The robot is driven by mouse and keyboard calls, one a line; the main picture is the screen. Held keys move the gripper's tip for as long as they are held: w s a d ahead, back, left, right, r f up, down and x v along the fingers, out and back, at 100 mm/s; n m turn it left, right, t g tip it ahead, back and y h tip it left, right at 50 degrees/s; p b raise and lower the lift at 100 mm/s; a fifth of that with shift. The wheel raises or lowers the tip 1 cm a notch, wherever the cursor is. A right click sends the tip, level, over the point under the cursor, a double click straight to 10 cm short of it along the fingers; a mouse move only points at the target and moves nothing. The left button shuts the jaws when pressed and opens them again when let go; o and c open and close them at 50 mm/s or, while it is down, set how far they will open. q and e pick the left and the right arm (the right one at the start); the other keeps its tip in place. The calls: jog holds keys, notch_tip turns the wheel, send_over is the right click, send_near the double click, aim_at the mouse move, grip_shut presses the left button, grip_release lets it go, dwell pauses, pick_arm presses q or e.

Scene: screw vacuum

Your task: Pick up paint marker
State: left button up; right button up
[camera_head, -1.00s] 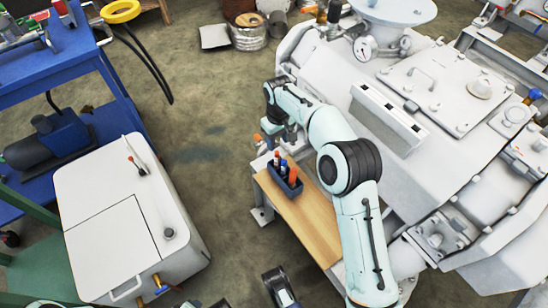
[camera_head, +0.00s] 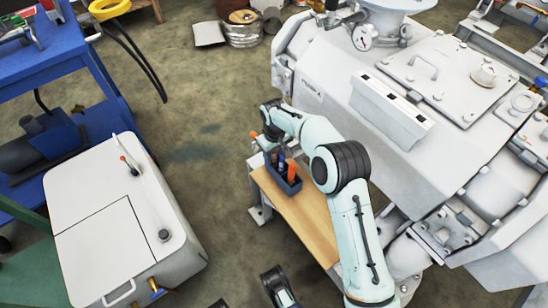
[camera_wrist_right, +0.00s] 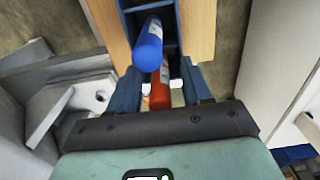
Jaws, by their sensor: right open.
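Markers stand in a dark blue holder (camera_head: 284,187) on a wooden board. An orange-red marker (camera_head: 291,171) and a blue one (camera_head: 281,159) show in the head view. My right gripper (camera_head: 274,146) is open at the holder's far left side. In the right wrist view, a blue marker (camera_wrist_right: 149,45) and a red marker (camera_wrist_right: 160,88) lie in line between its two fingers, with the holder (camera_wrist_right: 172,18) beyond. Contact cannot be told. I cannot tell which is the paint marker. Dark parts (camera_head: 278,287) at the bottom edge may be my left gripper.
The wooden board (camera_head: 312,225) adjoins a large white machine (camera_head: 420,110) on the right. A white box (camera_head: 118,220) stands left, beside a blue cart (camera_head: 60,60). Open floor (camera_head: 215,190) lies between the box and the board.

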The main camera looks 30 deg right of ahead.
jog(key=shift+r, duration=0.1)
grip_shut()
